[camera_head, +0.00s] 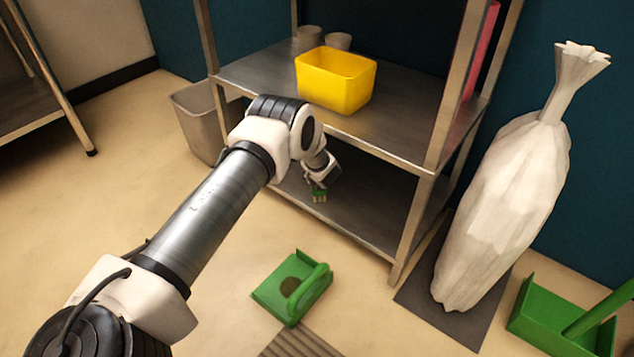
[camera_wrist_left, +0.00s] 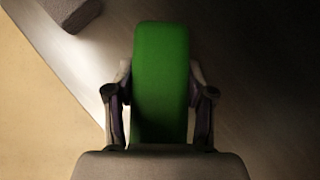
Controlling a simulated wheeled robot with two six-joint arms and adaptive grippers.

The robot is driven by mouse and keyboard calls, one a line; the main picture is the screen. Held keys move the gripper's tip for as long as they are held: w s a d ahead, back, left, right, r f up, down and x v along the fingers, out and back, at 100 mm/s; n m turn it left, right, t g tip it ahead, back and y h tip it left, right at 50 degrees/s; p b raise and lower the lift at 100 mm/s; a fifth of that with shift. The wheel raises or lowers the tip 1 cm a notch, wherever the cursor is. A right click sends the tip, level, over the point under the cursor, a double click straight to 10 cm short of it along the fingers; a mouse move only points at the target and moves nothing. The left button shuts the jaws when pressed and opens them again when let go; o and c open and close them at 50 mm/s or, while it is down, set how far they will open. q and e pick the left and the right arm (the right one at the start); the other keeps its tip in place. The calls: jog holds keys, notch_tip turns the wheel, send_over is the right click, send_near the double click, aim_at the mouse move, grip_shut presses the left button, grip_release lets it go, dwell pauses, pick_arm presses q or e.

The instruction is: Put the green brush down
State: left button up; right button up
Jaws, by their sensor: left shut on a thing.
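I cannot tell whether the brush touches the shelf. My right gripper is not in view.
A metal shelf unit (camera_head: 400,140) holds a yellow bin (camera_head: 336,82) on its upper shelf. A green dustpan (camera_head: 285,290) lies on the floor in front. A white sack (camera_head: 505,210) and another green dustpan (camera_head: 545,325) are at right. A grey bin (camera_head: 195,120) stands left of the shelf.

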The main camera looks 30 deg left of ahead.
pick_arm(q)
jog(key=shift+c, duration=0.5)
jog(key=shift+f, duration=0.2)
jog(key=o, duration=1.3)
jog(key=shift+o, duration=0.2)
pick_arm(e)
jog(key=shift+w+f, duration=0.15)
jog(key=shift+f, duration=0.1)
